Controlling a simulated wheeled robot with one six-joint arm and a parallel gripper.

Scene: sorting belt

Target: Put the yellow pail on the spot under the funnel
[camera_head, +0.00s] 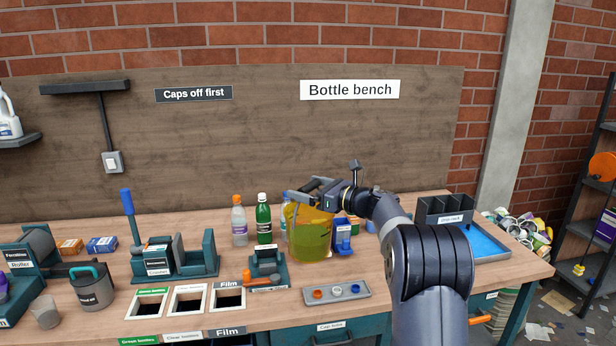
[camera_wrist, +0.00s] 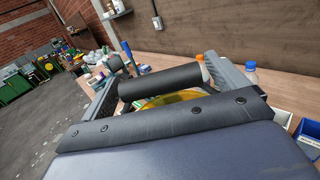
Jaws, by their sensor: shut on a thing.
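The yellow pail (camera_head: 309,238) is see-through and upright at the back middle of the bench in the head view. My gripper (camera_head: 314,192) is above its rim, shut on the pail's dark handle. In the wrist view the dark handle grip (camera_wrist: 160,82) lies between the two fingers, and a strip of the yellow pail (camera_wrist: 172,98) shows below it. I cannot tell whether the pail's base touches the bench. I cannot make out a funnel or a spot under one in either view.
An orange-capped bottle (camera_head: 239,226) and a green bottle (camera_head: 263,223) stand left of the pail. A teal fixture (camera_head: 268,272) is at its front left, and a blue bin (camera_head: 343,238) at its right. A cap tray (camera_head: 335,293) lies in front. Labelled bench openings (camera_head: 188,300) are front left.

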